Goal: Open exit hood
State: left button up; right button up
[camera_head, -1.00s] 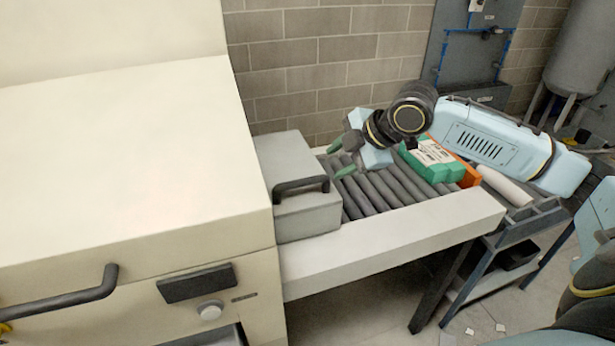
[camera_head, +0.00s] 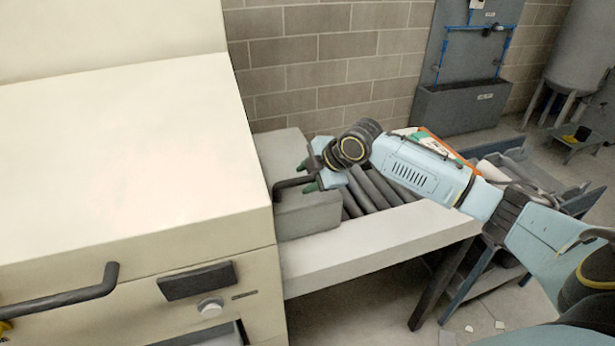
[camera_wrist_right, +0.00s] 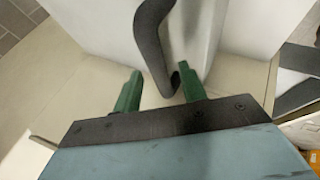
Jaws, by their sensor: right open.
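The exit hood (camera_head: 308,218) is a grey box at the right end of the cream machine, over the start of the roller conveyor. It looks shut. Its dark bar handle (camera_head: 292,183) is on the front; the handle also shows in the wrist view (camera_wrist_right: 152,40). My right gripper (camera_head: 306,177) is at the right end of the handle, its green fingers open. In the wrist view the lower end of the handle lies between the fingertips (camera_wrist_right: 160,82), closer to the right finger. Whether they touch is unclear. My left gripper is out of view.
The roller conveyor (camera_head: 375,187) with its white side rail (camera_head: 380,238) runs right from the hood. A green and orange box lies partly hidden behind my right arm. The machine (camera_head: 130,160) has another dark handle (camera_head: 70,292) at front left. A brick wall is behind.

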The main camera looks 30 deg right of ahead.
grip_shut()
dwell(0.3)
